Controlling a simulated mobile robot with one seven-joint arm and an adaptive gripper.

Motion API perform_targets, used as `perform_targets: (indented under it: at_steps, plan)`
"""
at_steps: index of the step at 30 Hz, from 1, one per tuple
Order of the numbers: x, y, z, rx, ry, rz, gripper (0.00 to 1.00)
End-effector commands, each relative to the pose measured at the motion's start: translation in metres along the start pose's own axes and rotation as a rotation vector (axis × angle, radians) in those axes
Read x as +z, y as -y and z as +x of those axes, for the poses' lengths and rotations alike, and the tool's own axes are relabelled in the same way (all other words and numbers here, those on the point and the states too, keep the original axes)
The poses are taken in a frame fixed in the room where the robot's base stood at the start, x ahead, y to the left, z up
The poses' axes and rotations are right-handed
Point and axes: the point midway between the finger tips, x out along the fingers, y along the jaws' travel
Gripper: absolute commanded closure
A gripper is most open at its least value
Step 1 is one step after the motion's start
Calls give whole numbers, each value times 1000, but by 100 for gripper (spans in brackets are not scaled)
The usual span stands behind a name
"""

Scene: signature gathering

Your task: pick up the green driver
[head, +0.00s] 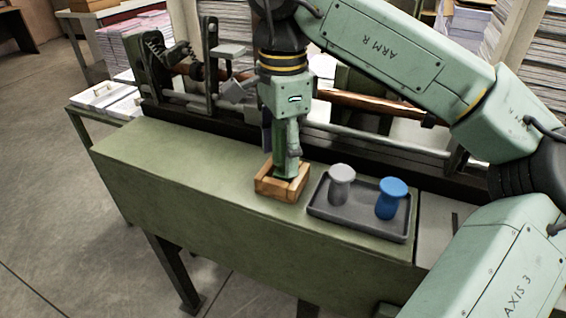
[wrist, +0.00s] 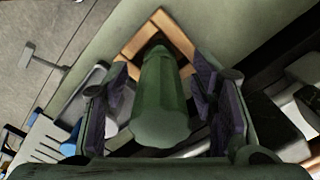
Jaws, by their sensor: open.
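The green driver (wrist: 160,105) stands in a wooden box (head: 268,188), its handle end toward the camera in the wrist view. In the head view the driver (head: 283,160) shows only partly below my wrist. My gripper (wrist: 166,88) is open, with one dark-padded finger on each side of the driver's handle. There seems to be a small gap between handle and pads, more on the right in the wrist view. The driver's lower end is hidden inside the box (wrist: 134,47).
A dark tray (head: 345,220) right of the box holds a grey knob-shaped piece (head: 341,185) and a blue one (head: 390,198). A rail with metal machine parts (head: 380,140) runs behind. The green bench top (head: 180,160) is clear on the left.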

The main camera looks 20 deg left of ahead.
Motion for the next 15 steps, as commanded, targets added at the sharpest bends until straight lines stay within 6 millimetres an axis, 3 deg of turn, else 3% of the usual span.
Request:
perform_targets:
  at_steps: [15]
  plan:
    - [0, 0, 0, 0, 0, 0, 79]
